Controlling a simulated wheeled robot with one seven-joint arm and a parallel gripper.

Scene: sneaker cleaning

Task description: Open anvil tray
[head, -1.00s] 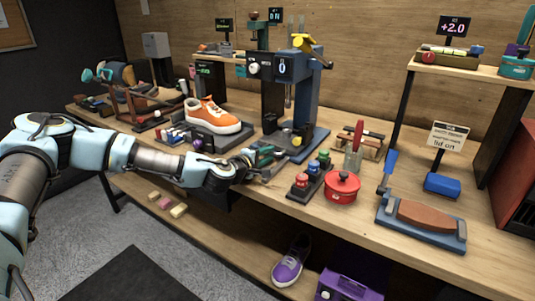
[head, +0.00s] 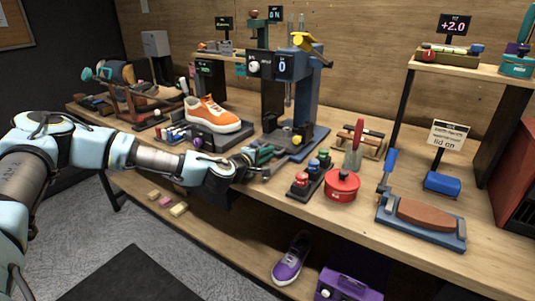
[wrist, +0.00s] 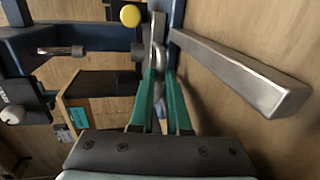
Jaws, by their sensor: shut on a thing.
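The blue press (head: 304,95) stands at the middle of the bench, with a yellow-topped lever and a display reading 0. Its blue base (head: 308,146) carries a dark block and yellow parts. My gripper (head: 266,154) is at the front left of this base. In the wrist view my teal gripper fingers (wrist: 155,95) are shut on a grey metal handle (wrist: 158,50) beside the blue frame. A yellow knob (wrist: 130,16) is just left of the handle. I cannot make out the anvil tray's outline or how far out it is.
A grey metal bar (wrist: 245,75) runs close to the right of my fingers. The orange sneaker (head: 211,114) is on a stand to the left.

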